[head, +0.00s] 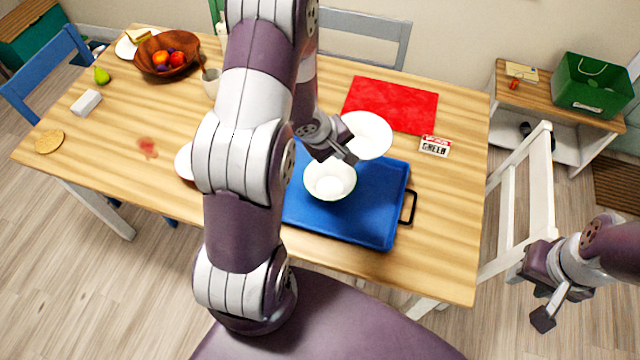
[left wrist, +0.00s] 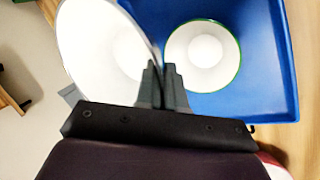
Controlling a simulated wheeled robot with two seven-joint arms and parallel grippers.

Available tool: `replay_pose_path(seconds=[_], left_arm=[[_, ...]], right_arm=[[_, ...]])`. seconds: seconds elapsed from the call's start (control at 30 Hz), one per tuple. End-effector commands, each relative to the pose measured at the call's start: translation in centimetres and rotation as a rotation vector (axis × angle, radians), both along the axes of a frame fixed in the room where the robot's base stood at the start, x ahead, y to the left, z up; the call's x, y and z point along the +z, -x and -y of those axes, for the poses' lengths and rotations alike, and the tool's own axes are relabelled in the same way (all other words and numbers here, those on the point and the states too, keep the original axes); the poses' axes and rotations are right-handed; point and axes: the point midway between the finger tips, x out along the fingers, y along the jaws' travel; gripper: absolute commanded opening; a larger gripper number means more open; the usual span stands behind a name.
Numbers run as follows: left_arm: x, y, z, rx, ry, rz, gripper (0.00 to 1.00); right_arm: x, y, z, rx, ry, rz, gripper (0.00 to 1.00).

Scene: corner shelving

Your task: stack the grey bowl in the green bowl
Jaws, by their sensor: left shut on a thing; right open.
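My left gripper (head: 347,155) is shut on the rim of the grey bowl (head: 369,135), which looks nearly white. In the left wrist view the grey bowl (left wrist: 100,40) is large and close, its rim between the fingertips (left wrist: 162,85). The green bowl (head: 330,181), white inside with a green rim, stands upright on the blue tray (head: 375,225). In the left wrist view the green bowl (left wrist: 203,57) is just right of the fingers, and the grey bowl appears beside it, not over it. My right gripper (head: 541,304) is open and empty, right of the table.
A red mat (head: 400,100) and a small card (head: 435,146) lie behind the tray. A cup (head: 211,83), a wooden fruit bowl (head: 150,58) and a white dish (head: 183,161), partly hidden by my left arm, stand left. A white chair (head: 515,195) is at the table's right.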

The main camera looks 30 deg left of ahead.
Motion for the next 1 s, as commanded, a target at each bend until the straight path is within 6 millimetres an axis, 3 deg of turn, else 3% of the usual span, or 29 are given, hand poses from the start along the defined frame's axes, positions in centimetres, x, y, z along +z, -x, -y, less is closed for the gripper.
replay_pose_path(seconds=[0.03, 0.1, 0.3, 0.6, 1.0], left_arm=[[-1.7, 1.1, -1.1, 0.009, 0.001, -0.001, 0.00], [-2.8, 2.6, -2.4, 0.009, 0.002, -0.001, 0.00], [-4.3, 5.1, -4.5, 0.001, 0.001, 0.002, 0.00], [-8.5, 5.4, -4.7, 0.000, 0.001, 0.002, 0.00], [-8.8, 5.3, -4.6, -0.002, 0.001, 0.003, 0.00]], right_arm=[[-1.5, 0.0, 0.0, 0.000, 0.000, 0.000, 0.43], [-2.2, 0.0, 0.0, 0.000, 0.000, 0.000, 0.43], [-2.8, 0.0, 0.0, 0.000, 0.000, 0.001, 0.43], [-4.8, 0.0, 0.0, 0.000, 0.000, 0.000, 0.43], [-4.6, 0.0, 0.0, 0.000, 0.000, 0.001, 0.43]])
